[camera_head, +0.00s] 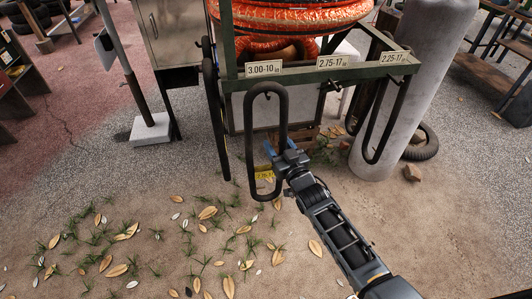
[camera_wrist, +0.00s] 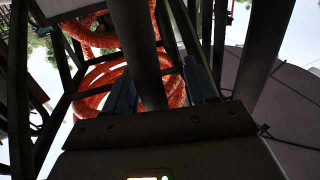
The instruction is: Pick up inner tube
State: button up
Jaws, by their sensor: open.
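A black inner tube (camera_head: 250,135) hangs as a long narrow loop below the "3.00-10" label on the green rack. My gripper (camera_head: 281,147) is at the right-hand strand of this loop, with its blue fingers open. In the wrist view a dark strand of tube (camera_wrist: 139,48) runs down between the two open fingers of my gripper (camera_wrist: 162,88). Whether the fingers touch it cannot be told. Another black inner tube (camera_head: 398,110) hangs at the right end of the rack, near the "2.25-17" label.
The green rack bar (camera_head: 300,76) carries size labels. An orange coiled hose (camera_head: 290,18) lies above and behind it. A grey cylinder (camera_head: 395,100) stands at right, and a post with a concrete foot (camera_head: 150,128) at left. The leaf-strewn ground in front is open.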

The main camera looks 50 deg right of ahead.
jog(key=shift+c, duration=0.3)
grip_shut()
dwell(0.3)
